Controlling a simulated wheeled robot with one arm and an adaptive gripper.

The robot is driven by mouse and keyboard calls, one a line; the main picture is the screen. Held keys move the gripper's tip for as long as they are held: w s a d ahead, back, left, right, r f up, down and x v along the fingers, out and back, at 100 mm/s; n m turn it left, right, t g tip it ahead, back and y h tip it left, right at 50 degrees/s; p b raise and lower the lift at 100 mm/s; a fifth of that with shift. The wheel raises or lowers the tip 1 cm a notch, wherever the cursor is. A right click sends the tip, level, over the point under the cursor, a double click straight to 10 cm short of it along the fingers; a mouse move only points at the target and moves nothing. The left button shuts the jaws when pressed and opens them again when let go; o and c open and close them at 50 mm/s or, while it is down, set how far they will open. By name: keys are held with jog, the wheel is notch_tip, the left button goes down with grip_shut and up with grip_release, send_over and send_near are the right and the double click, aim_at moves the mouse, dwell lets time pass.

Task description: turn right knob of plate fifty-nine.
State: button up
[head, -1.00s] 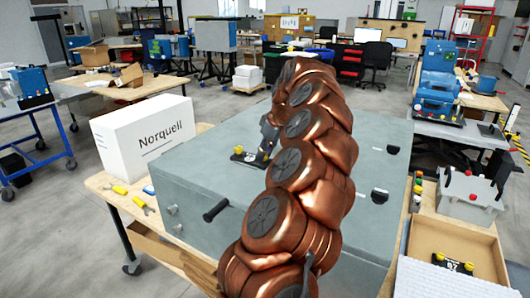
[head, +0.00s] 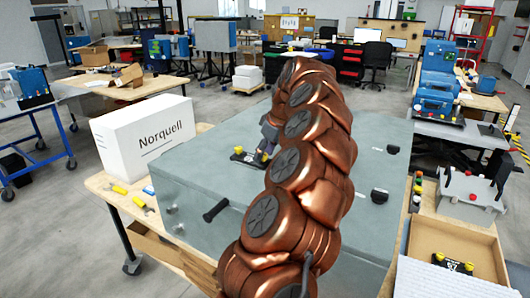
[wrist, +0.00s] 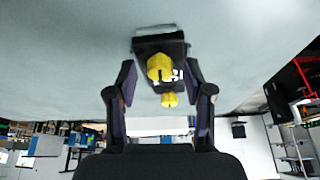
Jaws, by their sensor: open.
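A black plate (head: 238,154) with small yellow knobs lies on top of the large grey cabinet. In the wrist view the plate (wrist: 152,44) shows one large yellow knob (wrist: 160,68) and a second yellow knob (wrist: 169,99) beyond it. White digits on the plate are partly covered by the near knob, so I cannot read the number. My gripper (wrist: 164,92) is open, with its dark fingers to either side of the knobs and apart from them. In the head view my gripper (head: 268,147) is just right of the plate, partly hidden by my copper arm.
The grey cabinet (head: 180,190) has black handles. A white Norquell box (head: 150,135) and yellow-handled tools (head: 130,194) are at left. A second black plate with yellow knobs (head: 453,262) lies in a cardboard tray (head: 470,236) at right, beside a grey box (head: 465,205).

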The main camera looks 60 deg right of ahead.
jog(key=shift+r, duration=0.1)
jog(key=v, duration=1.1)
jog(key=shift+s+r, duration=0.15)
jog(key=shift+r, duration=0.2)
dwell(0.4)
